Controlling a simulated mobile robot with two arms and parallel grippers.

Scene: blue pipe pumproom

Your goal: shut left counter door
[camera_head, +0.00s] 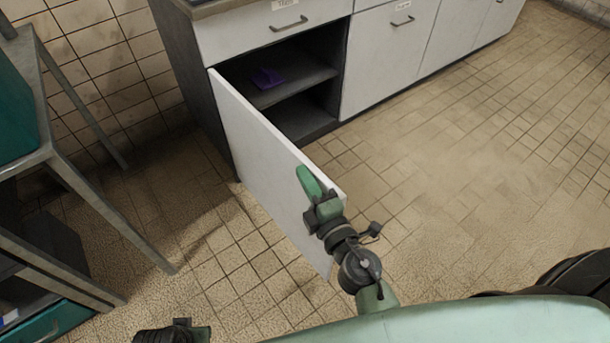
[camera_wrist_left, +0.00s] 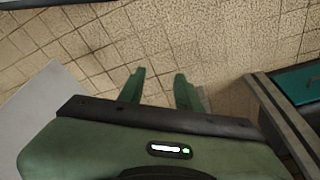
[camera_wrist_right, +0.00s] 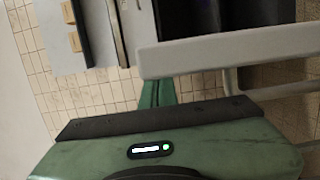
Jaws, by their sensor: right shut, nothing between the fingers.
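The left counter door (camera_head: 262,155) is a white panel standing wide open, swung out from the left cabinet. My right gripper (camera_head: 307,183) is shut and empty at the free end of the door, overlapping its top edge in the head view; I cannot tell whether it touches. Its green fingers (camera_wrist_right: 157,93) show together in the right wrist view. My left gripper (camera_wrist_left: 158,88) is open and empty above the tiled floor; only part of it shows at the bottom of the head view. A pale panel (camera_wrist_left: 42,112), possibly the door, lies left of it in the left wrist view.
The open cabinet has a dark shelf (camera_head: 290,86) with a purple item (camera_head: 266,77). A drawer (camera_head: 275,30) above and the neighbouring white door (camera_head: 386,55) are shut. A metal table (camera_head: 88,190) stands at left. Tiled floor at right (camera_head: 480,150) is clear.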

